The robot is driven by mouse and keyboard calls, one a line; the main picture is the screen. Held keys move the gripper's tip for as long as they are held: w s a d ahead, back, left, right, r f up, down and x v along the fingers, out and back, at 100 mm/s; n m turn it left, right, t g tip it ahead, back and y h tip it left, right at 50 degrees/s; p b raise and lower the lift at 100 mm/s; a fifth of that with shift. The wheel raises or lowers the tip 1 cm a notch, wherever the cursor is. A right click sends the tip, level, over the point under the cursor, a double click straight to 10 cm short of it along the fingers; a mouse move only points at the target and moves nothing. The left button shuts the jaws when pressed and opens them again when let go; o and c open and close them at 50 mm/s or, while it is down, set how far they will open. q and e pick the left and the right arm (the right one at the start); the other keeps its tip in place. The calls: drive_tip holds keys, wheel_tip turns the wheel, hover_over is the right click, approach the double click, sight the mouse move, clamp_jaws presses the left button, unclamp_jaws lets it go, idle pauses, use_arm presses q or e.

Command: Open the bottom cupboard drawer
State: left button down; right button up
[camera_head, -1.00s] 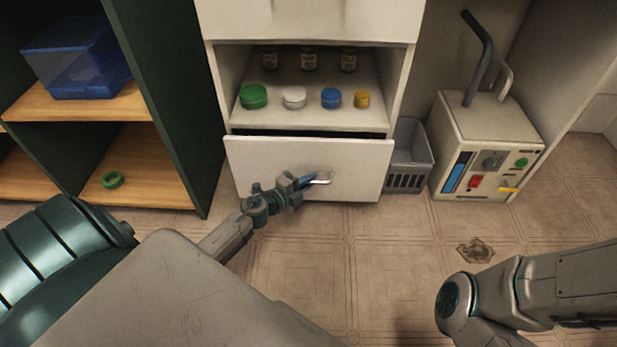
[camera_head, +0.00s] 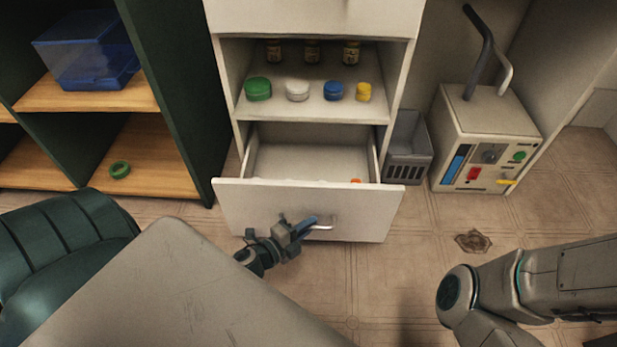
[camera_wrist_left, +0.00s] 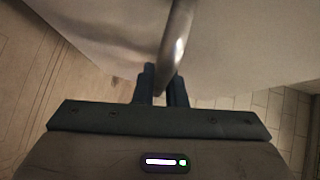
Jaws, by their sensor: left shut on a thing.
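The bottom cupboard drawer (camera_head: 236,208) is pulled well out, and its pale inside shows behind the front panel. A small orange thing (camera_head: 356,181) shows just behind the panel's top edge; most of it is hidden. The drawer's metal handle (camera_head: 327,224) is on the front panel. My left gripper (camera_head: 310,224) is shut on the handle. In the left wrist view, the handle (camera_wrist_left: 178,45) runs down between the two dark fingers (camera_wrist_left: 161,86). My right gripper is outside the views; only my right arm shows at the lower right.
Above the drawer, an open shelf (camera_head: 310,108) holds green, white, blue and yellow lidded jars and several bottles. A grey bin (camera_head: 407,150) and a white machine (camera_head: 487,140) stand to the right. A dark green shelf unit (camera_head: 172,100) stands left. Floor in front is mostly clear.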

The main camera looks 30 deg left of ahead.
use_arm(q)
drive_tip(key=shift+s+d, duration=0.5)
drive_tip(key=shift+s, duration=0.3)
drive_tip(key=shift+s+d, duration=0.45)
drive_tip(key=shift+s, duration=0.35)
drive_tip(key=shift+s+d, duration=0.5)
drive_tip(key=shift+s, duration=0.3)
drive_tip(key=c, duration=1.8)
unclamp_jaws()
drive_tip(key=shift+o, duration=0.2)
drive_tip(key=b+v, duration=0.1)
drive_tip(key=v, duration=0.9)
drive_tip(key=shift+s, duration=0.4)
